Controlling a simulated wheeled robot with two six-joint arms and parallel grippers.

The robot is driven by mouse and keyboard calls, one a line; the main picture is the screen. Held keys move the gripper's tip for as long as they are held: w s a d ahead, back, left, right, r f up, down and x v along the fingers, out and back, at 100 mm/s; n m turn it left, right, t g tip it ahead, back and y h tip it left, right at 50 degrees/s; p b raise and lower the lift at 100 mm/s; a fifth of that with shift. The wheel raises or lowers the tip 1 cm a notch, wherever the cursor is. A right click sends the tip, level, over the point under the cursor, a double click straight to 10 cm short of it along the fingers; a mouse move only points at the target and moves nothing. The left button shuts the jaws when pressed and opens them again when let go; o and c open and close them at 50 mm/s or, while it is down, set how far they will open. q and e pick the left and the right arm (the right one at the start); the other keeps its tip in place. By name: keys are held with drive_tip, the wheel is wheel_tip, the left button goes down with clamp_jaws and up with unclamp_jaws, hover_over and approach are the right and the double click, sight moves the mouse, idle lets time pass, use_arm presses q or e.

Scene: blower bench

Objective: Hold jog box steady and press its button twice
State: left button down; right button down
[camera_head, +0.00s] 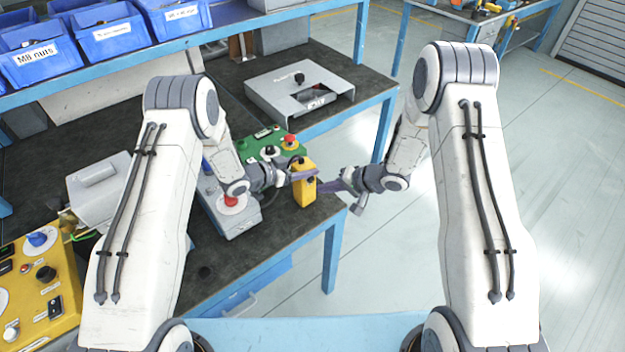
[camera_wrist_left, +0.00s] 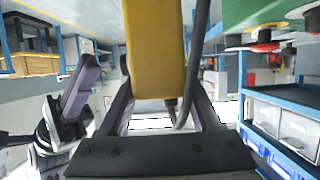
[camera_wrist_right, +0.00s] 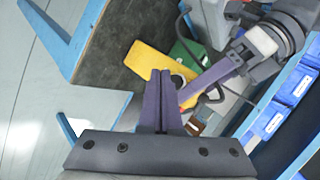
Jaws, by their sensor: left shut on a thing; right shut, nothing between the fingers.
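A dark round part beside the tips is partly hidden, so the button is unclear.
A green panel (camera_head: 262,143) with a red knob sits behind the jog box. A grey box with a red button (camera_head: 231,200) stands to its left. A grey fixture (camera_head: 298,93) lies farther back. Open floor (camera_head: 380,270) lies to the right of the bench.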

drive_tip(key=shift+s+d, duration=0.6)
drive_tip(key=shift+s, duration=0.2)
drive_tip(key=shift+s+d, duration=0.55)
drive_tip(key=shift+s, duration=0.2)
idle(1.9)
drive_tip(key=s+d, duration=0.2)
drive_tip(key=s, duration=0.1)
drive_tip(key=w+a, duration=0.5)
drive_tip(key=w, duration=0.2)
idle(0.5)
drive_tip(key=shift+w+a, duration=0.1)
drive_tip(key=shift+w, duration=0.1)
idle(1.9)
drive_tip(key=shift+w+a, duration=0.15)
